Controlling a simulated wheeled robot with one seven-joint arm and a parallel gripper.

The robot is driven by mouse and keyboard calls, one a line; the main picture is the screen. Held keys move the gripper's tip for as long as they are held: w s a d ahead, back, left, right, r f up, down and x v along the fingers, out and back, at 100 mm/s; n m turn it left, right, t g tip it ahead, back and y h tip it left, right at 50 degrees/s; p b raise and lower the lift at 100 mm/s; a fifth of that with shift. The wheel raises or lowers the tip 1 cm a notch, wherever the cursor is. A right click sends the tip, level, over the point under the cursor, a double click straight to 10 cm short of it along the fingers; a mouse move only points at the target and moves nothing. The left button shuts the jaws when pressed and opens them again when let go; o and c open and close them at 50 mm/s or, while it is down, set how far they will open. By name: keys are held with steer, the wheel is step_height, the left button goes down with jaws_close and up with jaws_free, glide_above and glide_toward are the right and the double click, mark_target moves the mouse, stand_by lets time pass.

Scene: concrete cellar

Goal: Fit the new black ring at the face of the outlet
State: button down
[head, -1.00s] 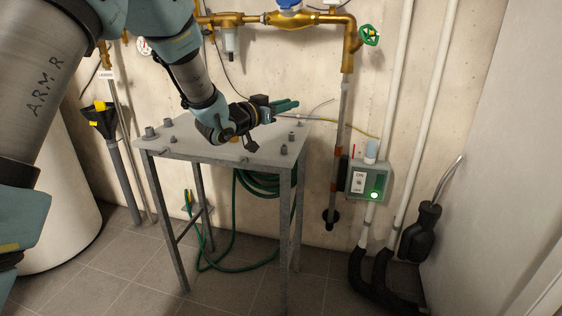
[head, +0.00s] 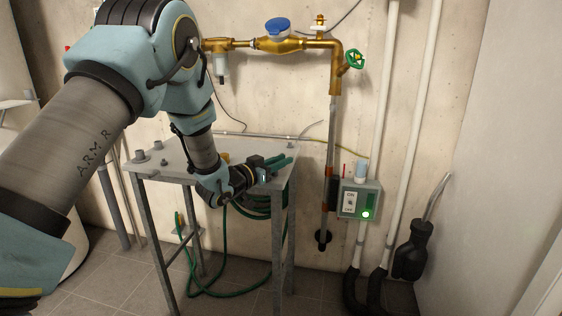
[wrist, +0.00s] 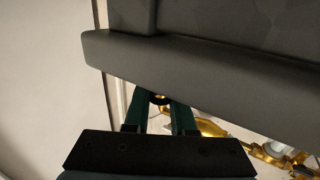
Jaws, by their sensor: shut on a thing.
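My gripper (head: 280,163) is at the right edge of the grey metal table, its green fingers pointing right. In the wrist view the green fingers (wrist: 160,108) converge on a small dark ring (wrist: 158,98), which I take for the black ring; its far side is partly hidden. The ring is too small to make out in the head view. I cannot tell which opening is the outlet; brass pipework (head: 300,44) with a green handwheel (head: 354,59) runs along the wall, and brass parts also show low in the wrist view (wrist: 208,127).
The grey table (head: 190,172) has studs on its top; a grey slab edge (wrist: 200,75) fills much of the wrist view, close to the fingers. A green hose (head: 232,270) hangs below. A switch box (head: 360,200) with a lit green lamp is right of the table.

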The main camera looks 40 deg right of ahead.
steer(key=shift+f, duration=0.1)
steer(key=shift+f+b, duration=0.4)
steer(key=shift+b, duration=0.05)
steer(key=shift+f, duration=0.1)
steer(key=c, duration=0.8)
jaws_free()
steer(key=shift+o, duration=0.2)
steer(key=shift+r, duration=0.3)
steer(key=a, duration=1.2)
steer(key=shift+s+r+b, duration=0.3)
steer(key=shift+r+b, duration=0.05)
steer(key=shift+b, duration=0.05)
